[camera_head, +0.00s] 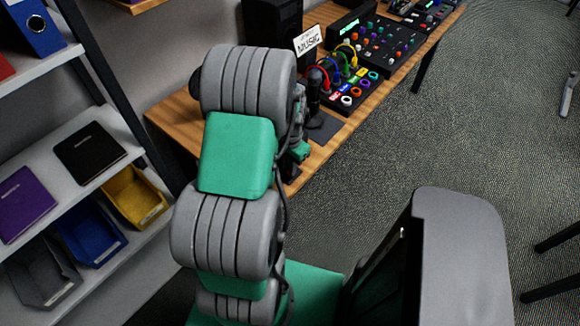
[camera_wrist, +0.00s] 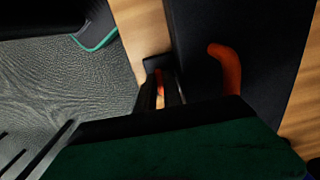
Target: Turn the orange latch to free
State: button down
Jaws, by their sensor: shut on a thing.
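In the wrist view my gripper (camera_wrist: 161,88) has its two dark fingers close together at the edge of a black panel (camera_wrist: 275,70). An orange piece (camera_wrist: 160,82) shows between them, and they are shut on it. It looks like the orange latch, but most of it is hidden. A separate bent orange piece (camera_wrist: 229,64) stands on the black panel to the right, apart from the fingers; I cannot tell if it belongs to the latch. In the head view my arm hides the gripper's fingertips and the latch.
A wooden table (camera_head: 180,120) carries a panel with coloured sockets and cables (camera_head: 345,88), a "MUSIC" sign (camera_head: 308,40) and dark boxes. A shelf (camera_head: 75,180) with bins stands at the left. A grey chair-like object (camera_head: 465,250) is at the lower right. Open carpet lies right of the table.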

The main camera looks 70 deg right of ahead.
jog(key=c, duration=1.5)
grip_release()
